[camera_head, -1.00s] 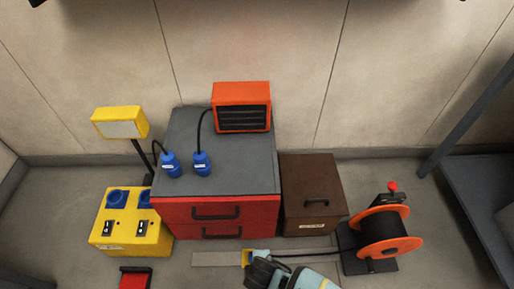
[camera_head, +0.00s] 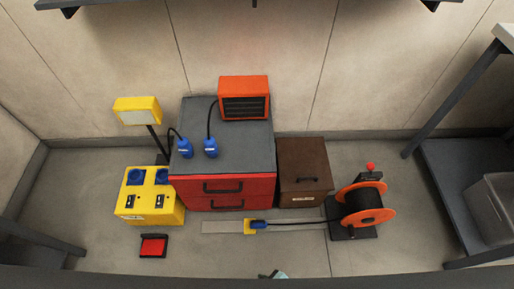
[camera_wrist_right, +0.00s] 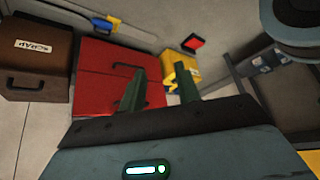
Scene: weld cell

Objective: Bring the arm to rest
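My right gripper (camera_wrist_right: 160,88) is open in the right wrist view, its two dark fingers apart with nothing between them. A small teal and dark piece, probably part of my right arm, shows at the bottom edge of the head view. A blue plug (camera_head: 258,224) lies at a yellow piece (camera_head: 249,227) on a grey floor strip (camera_head: 222,227), with its black cable running to the orange reel (camera_head: 372,216). The gripper is apart from the plug. My left gripper is not in view.
A red cabinet (camera_head: 222,192) carries an orange heater (camera_head: 244,98) and two blue plugs. A yellow socket box (camera_head: 150,208) stands left, a brown scrap box (camera_head: 304,172) right. A red and black tray (camera_head: 153,246) lies in front. A dark rack (camera_head: 455,190) stands right.

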